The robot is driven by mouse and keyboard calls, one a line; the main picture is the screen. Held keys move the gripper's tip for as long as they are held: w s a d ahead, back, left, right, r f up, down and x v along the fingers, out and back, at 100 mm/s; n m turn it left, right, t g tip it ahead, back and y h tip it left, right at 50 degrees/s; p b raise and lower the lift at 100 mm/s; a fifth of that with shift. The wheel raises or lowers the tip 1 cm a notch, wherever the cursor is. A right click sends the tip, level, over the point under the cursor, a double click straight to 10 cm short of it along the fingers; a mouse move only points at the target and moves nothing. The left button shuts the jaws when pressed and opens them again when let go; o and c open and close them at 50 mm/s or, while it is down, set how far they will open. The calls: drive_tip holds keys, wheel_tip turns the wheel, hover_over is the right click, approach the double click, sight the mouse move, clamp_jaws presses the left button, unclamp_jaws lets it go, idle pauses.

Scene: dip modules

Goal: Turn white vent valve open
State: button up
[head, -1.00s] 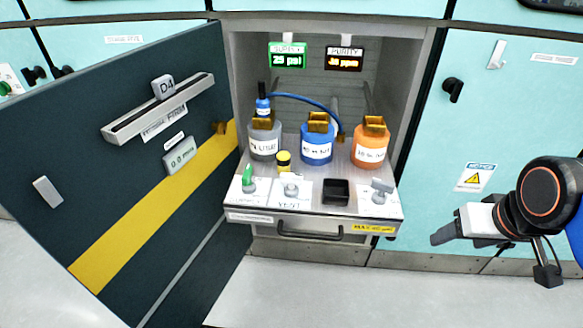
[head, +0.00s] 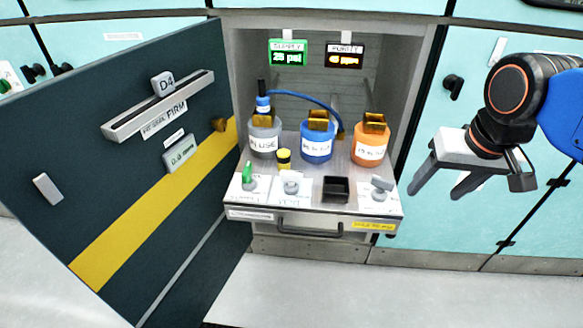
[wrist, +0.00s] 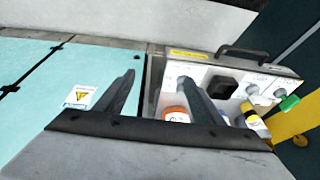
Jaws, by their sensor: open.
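The white vent valve (head: 291,183) is a pale knob on the white plate marked VENT, on the front of the pulled-out shelf. It also shows in the wrist view (wrist: 252,90). My gripper (head: 437,190) is open and empty, right of the shelf and apart from it, in front of the right cabinet door. In the wrist view its two fingers (wrist: 160,85) stand wide apart, and one overlaps the shelf in the picture. The valve is clear of both fingers.
A green valve (head: 248,176), a black square cup (head: 336,189) and a grey valve (head: 381,187) share the shelf front (head: 315,213). Grey, blue (head: 317,147) and orange (head: 369,151) bottles stand behind, with a small yellow-capped vial (head: 283,160). The open dark door (head: 130,190) bounds the left.

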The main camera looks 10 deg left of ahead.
drive_tip(key=w+a+r+g, duration=0.1)
drive_tip(key=w+a+r, duration=0.3)
drive_tip(key=a, duration=0.2)
drive_tip(key=w+a+r+g, duration=0.1)
drive_tip(key=w+a+r, duration=0.25)
drive_tip(key=a, duration=0.35)
drive_tip(key=g, duration=0.2)
approach(291, 172)
drive_tip(key=shift+h, duration=0.3)
drive_tip(key=f, duration=0.8)
drive_tip(key=shift+s+a+f, duration=0.1)
drive_tip(key=shift+a+f, duration=0.1)
drive_tip(key=shift+f, duration=0.2)
drive_tip(key=c, duration=1)
